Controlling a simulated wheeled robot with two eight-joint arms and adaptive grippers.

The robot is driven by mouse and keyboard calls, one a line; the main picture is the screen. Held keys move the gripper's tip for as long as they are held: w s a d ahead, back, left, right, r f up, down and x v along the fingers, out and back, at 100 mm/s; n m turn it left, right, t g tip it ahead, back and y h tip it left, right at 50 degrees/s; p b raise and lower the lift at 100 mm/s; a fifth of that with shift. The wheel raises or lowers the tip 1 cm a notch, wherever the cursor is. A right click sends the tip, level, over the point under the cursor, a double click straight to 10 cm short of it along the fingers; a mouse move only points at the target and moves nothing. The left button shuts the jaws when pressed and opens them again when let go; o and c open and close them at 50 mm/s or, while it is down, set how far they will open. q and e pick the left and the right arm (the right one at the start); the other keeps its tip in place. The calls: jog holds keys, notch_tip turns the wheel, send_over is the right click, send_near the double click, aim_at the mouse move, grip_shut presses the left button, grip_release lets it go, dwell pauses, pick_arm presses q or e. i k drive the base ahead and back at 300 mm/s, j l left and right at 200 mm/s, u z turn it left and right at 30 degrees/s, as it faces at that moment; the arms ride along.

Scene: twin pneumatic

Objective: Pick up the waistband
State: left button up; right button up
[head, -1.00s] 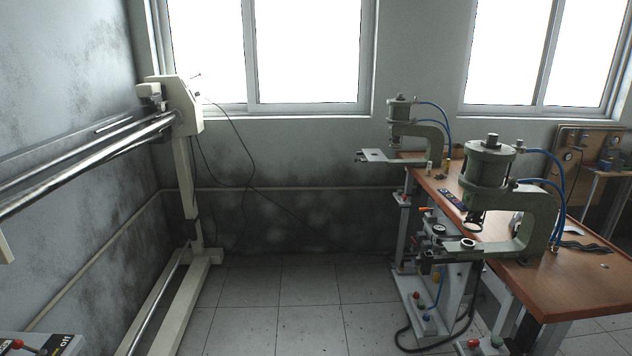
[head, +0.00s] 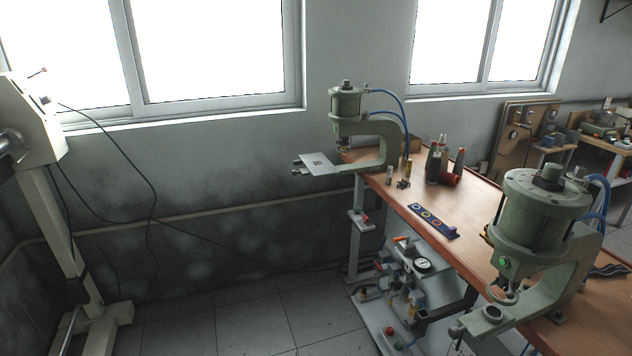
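I cannot pick out a waistband for certain. A dark strip (head: 612,271) lies on the wooden table (head: 478,232) at the right edge, behind the near green press (head: 543,215); its form is too small to tell. The far green press (head: 347,115) stands at the table's back end with a pale plate (head: 322,164) in front of it. Neither of my grippers is in view.
A blue strip with coloured rings (head: 433,220) and several bottles or spools (head: 437,160) are on the table. Valves and a gauge (head: 423,265) sit below its left edge. A white machine frame (head: 52,190) stands left. Tiled floor (head: 240,320) between is clear.

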aim_at(450, 232)
jog(key=i+u, duration=0.4)
jog(key=i+j+z, duration=0.15)
jog(key=i, duration=1.05)
jog(key=i+z, duration=0.3)
jog(key=i+j+z, duration=0.1)
jog(key=i+z, duration=0.25)
jog(key=i+l+z, duration=0.1)
jog(key=z, duration=0.3)
jog(key=i+z, duration=0.15)
jog(key=z, duration=0.3)
jog(key=i+z, duration=0.15)
jog(key=z, duration=0.25)
jog(key=i+z, duration=0.15)
jog(key=z, duration=0.3)
jog(key=i+j+z, duration=0.1)
jog(key=z, duration=0.3)
